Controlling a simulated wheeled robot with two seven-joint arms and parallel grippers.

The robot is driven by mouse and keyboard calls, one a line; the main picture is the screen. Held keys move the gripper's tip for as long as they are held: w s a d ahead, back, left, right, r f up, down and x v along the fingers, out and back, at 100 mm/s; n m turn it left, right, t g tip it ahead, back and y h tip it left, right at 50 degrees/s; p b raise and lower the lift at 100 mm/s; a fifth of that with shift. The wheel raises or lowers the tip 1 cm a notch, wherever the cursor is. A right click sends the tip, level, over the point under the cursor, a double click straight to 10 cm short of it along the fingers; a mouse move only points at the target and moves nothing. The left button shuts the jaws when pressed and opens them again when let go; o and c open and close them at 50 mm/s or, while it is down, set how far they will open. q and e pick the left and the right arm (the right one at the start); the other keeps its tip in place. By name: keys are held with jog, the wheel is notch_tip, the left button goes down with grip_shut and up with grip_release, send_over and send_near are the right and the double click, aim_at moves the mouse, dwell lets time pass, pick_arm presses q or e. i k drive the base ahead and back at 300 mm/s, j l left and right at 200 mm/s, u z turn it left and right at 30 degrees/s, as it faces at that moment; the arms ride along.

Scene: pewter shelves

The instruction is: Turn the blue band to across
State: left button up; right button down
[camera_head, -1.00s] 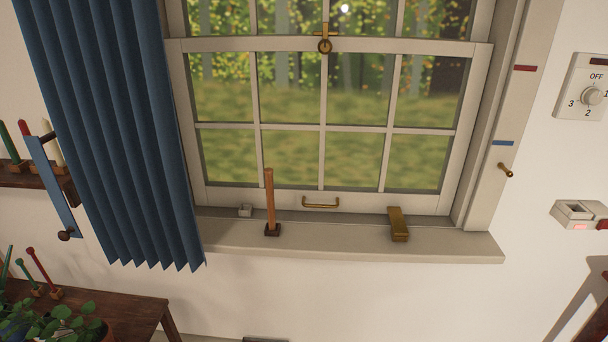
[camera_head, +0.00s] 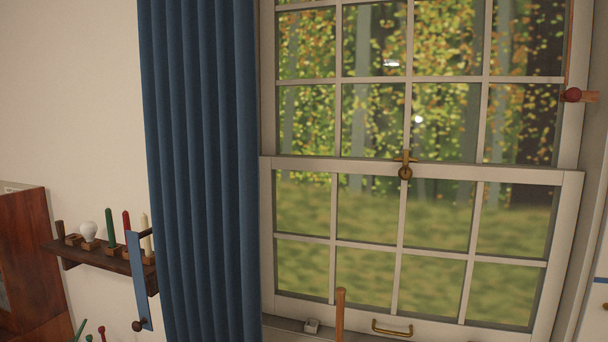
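The blue band (camera_head: 139,275) is a flat, narrow strip just left of the blue curtain (camera_head: 205,180). It stands nearly upright, in front of the right end of the small wall shelf. A dark round knob (camera_head: 138,326) is at its lower end, and a dark peg shows near its top. The curtain hangs in loose, straight folds beside the band, which does not cross it. Neither of my grippers is in view.
A wall shelf (camera_head: 88,257) holds candles and a white bulb. A sash window (camera_head: 420,172) fills the right, with a brass catch and a brass handle. A wooden stick (camera_head: 340,312) stands at its sill. A brown cabinet (camera_head: 22,265) is at the far left.

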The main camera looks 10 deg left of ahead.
aim_at(133, 241)
jog(key=u, duration=1.35)
